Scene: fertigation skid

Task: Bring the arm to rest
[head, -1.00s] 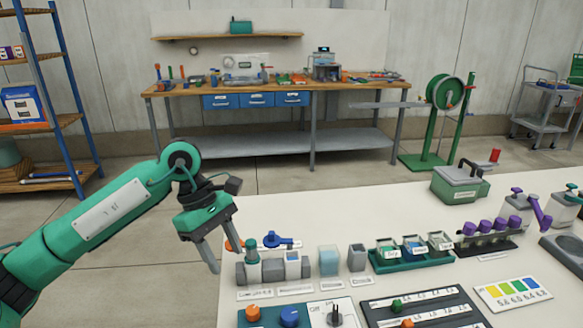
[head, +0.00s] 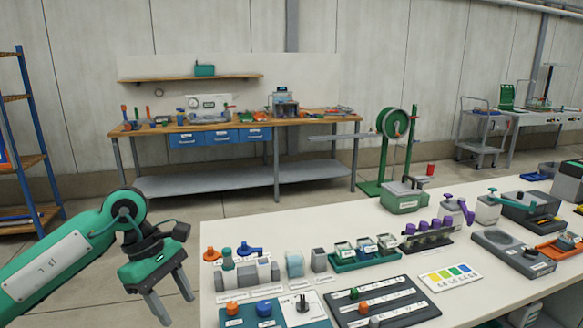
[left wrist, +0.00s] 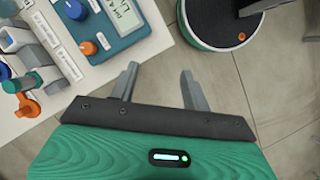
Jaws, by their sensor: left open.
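My green left arm comes in from the left in the head view. Its left gripper (head: 172,303) is open, with nothing between its two grey fingers. It hangs just left of the white table's (head: 400,237) left edge, apart from the things on it. My right gripper is not in view; a small dark and grey shape at the bottom right of the head view cannot be made out.
A grey holder (head: 247,276) with orange, green and blue-topped parts stands near the table's left edge. A teal panel with orange and blue knobs (head: 264,308) lies in front of it. Floor left of the table is clear. A wooden workbench (head: 225,126) stands behind.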

